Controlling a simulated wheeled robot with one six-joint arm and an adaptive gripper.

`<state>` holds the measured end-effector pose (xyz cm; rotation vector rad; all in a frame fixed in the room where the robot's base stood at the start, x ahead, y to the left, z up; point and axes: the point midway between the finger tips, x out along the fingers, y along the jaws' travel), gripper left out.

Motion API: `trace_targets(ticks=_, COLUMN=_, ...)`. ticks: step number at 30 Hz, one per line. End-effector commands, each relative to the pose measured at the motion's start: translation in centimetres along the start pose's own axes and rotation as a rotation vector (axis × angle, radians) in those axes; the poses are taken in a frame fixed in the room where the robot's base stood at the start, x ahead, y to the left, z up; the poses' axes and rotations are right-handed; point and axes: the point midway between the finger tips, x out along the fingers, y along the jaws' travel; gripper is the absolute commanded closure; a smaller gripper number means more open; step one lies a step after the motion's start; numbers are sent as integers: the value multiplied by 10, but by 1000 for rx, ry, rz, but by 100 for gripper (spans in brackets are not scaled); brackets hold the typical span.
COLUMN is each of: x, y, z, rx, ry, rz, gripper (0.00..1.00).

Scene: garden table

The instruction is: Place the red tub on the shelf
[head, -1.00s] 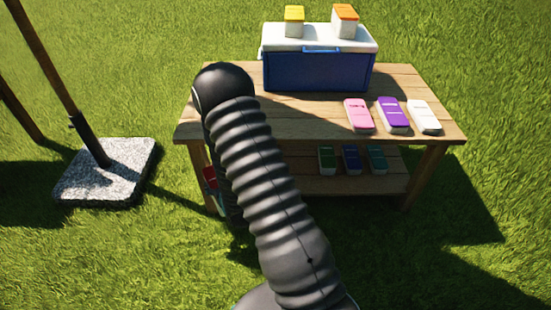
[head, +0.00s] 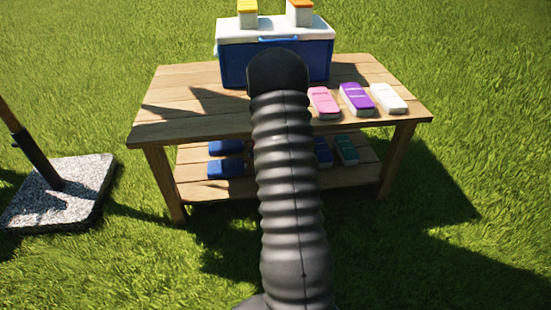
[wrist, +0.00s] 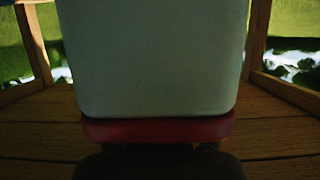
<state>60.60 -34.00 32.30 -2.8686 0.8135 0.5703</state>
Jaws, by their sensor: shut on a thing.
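The red tub (wrist: 158,60) has a pale body and a red lid; it fills the middle of the wrist view. My gripper (wrist: 158,150) is shut on it at the lid end, low in that view; the fingers are mostly dark. In the head view my arm hides gripper and tub. The lower shelf (head: 365,172) of the wooden table shows on both sides of my arm. Wooden planks and posts surround the tub in the wrist view; whether it touches the planks I cannot tell.
Blue tubs (head: 226,168) lie on the shelf's left; another blue tub (head: 323,152) and a teal one (head: 346,150) lie right. The tabletop (head: 165,120) bears a cooler (head: 235,65) with two tubs on it, and pink, purple and white tubs. A parasol base (head: 60,195) stands left.

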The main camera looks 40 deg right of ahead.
Motion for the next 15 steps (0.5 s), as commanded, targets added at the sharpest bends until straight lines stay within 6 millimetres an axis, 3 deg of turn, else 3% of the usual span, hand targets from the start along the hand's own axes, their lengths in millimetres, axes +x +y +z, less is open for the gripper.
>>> trace_targets(ticks=5, x=25, y=6, z=6, rx=0, ry=3, rz=0, gripper=94)
trace_targets(ticks=15, x=95, y=22, z=19, rx=-1, ry=3, rz=-1, gripper=94)
